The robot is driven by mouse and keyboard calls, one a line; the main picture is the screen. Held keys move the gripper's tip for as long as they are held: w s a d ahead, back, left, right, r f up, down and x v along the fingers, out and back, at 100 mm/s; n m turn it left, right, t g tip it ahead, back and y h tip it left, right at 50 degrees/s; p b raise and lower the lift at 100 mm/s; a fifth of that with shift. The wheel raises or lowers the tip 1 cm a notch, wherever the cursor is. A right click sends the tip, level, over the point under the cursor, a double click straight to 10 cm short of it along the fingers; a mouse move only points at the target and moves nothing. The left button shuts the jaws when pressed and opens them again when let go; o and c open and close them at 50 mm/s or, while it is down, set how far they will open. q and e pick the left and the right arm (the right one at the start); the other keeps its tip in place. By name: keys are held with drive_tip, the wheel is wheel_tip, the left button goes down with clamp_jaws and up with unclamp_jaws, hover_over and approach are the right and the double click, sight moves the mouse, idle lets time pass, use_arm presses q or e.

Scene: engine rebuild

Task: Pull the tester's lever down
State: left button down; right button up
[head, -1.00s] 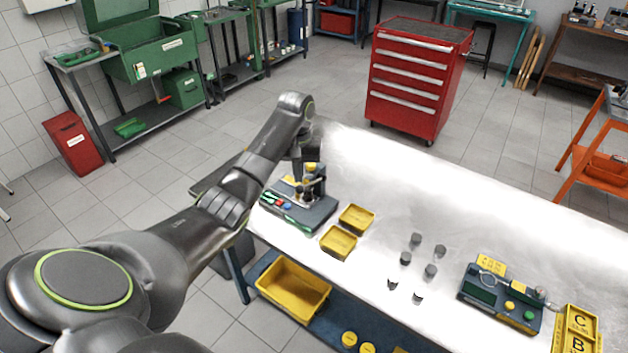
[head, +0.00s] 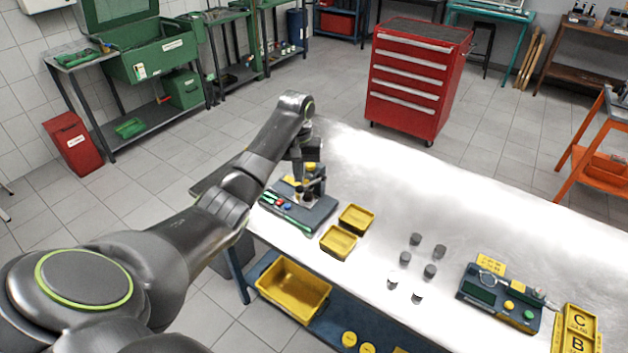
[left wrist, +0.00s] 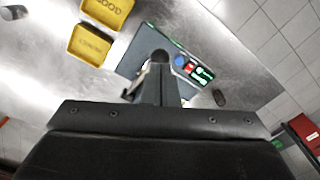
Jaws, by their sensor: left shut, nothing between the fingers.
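The tester (head: 315,216) is a dark grey box at the left end of the bright worktable, with a yellow tag and blue and red buttons. My left gripper (head: 307,182) is shut and empty, pointing down over the tester's upright part. In the left wrist view the shut fingers (left wrist: 157,82) reach over the tester base (left wrist: 133,63). A dark round knob (left wrist: 160,56), apparently the lever's end, shows just at the fingertips. I cannot tell whether they touch it. The rest of the lever is mostly hidden behind the gripper. My right gripper is not in view.
Two yellow trays (head: 356,219) (head: 338,242) stand right of the tester. Several small dark cylinders (head: 405,258) stand farther right on the worktable (head: 480,215). Another device (head: 499,297) and yellow bins (head: 577,325) are at the right. A red tool cabinet (head: 408,85) stands behind.

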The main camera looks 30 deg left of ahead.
sight(298, 188)
use_arm(q)
drive_tip(key=shift+f, duration=0.2)
idle(0.5)
drive_tip(key=shift+f, duration=1.45)
drive_tip(key=shift+s+f, duration=0.25)
drive_tip(key=shift+f, duration=0.45)
drive_tip(key=shift+s+f, duration=0.1)
drive_tip(key=shift+f, duration=0.75)
